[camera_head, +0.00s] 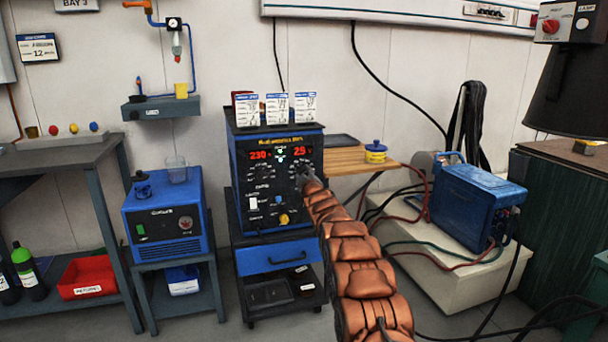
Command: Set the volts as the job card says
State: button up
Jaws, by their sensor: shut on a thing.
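The blue and black welding machine (242,175) stands on a cart. Its front panel has two red displays: the left one (261,155) looks like 230, the right one (300,151) like 2.9, but the digits are small. My gripper (305,177) is at the panel's right side, below the right display, shut on what appears to be a knob there; the gripper mostly hides it. White cards with blue headers stand on top of the machine, including a left card (247,110), a middle card (277,108) and a right card (305,107). Their print is too small to read.
A wooden shelf (345,160) with a blue-lidded yellow pot (375,152) is just right of the machine. A blue unit (478,200) with cables sits on a pale block further right. A smaller blue box (165,217) stands left on a stand.

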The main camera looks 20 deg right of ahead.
jog(key=o, duration=1.2)
jog(key=shift+c, duration=0.2)
jog(key=s+a, duration=0.1)
jog(key=s, duration=1.1)
jog(key=shift+f, duration=0.3)
